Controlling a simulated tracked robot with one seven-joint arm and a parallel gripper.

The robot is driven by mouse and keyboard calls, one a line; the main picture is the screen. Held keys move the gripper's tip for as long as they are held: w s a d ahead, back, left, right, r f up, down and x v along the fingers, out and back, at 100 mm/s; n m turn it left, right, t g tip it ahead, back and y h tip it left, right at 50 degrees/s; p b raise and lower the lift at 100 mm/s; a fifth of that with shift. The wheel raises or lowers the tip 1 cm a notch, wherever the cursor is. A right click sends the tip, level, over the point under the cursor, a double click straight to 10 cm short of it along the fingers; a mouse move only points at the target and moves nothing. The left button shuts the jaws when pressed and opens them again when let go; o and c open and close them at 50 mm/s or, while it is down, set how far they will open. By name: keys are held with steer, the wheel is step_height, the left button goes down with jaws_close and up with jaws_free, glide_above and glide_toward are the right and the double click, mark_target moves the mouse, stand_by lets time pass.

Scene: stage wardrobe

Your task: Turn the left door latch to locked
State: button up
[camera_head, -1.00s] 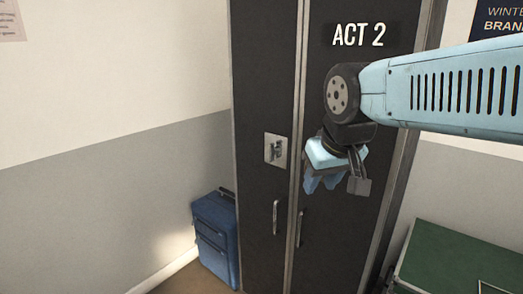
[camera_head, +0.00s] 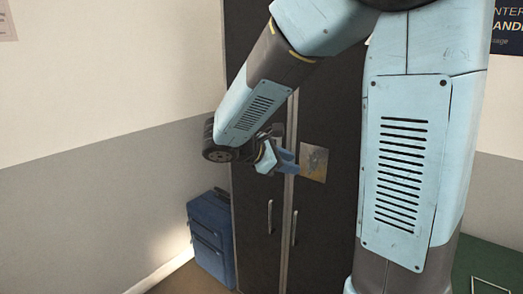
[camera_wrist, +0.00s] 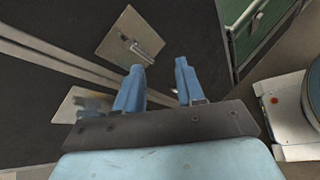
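A dark two-door wardrobe (camera_head: 325,110) stands ahead. The left door's latch plate is hidden behind my arm in the head view; in the wrist view I take it to be the pale plate (camera_wrist: 70,103) at left, partly covered by my gripper, its lever blurred. The right door's latch plate (camera_head: 313,162) shows in the head view and, with a small bar lever, in the wrist view (camera_wrist: 112,52). My gripper (camera_head: 289,162) is in front of the doors near the seam. Its two blue fingers (camera_wrist: 158,78) are apart with nothing between them. Contact with the left latch cannot be told.
Vertical door handles (camera_head: 270,216) hang below the latches. A blue suitcase (camera_head: 210,238) stands on the floor left of the wardrobe. A green chest (camera_head: 490,268) is at right, also in the wrist view (camera_wrist: 262,38).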

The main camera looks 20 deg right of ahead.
steer(key=w+a+f+n+t+h, duration=0.35)
steer(key=w+a+n+t, duration=0.45)
steer(key=w+a+n, duration=0.3)
steer(key=w+d+m, duration=0.1)
steer(key=w+d, duration=0.7)
steer(key=d, duration=0.1)
steer(key=shift+w+d+f+y, duration=0.15)
steer(key=shift+d+y, duration=0.2)
steer(key=shift+y, duration=0.1)
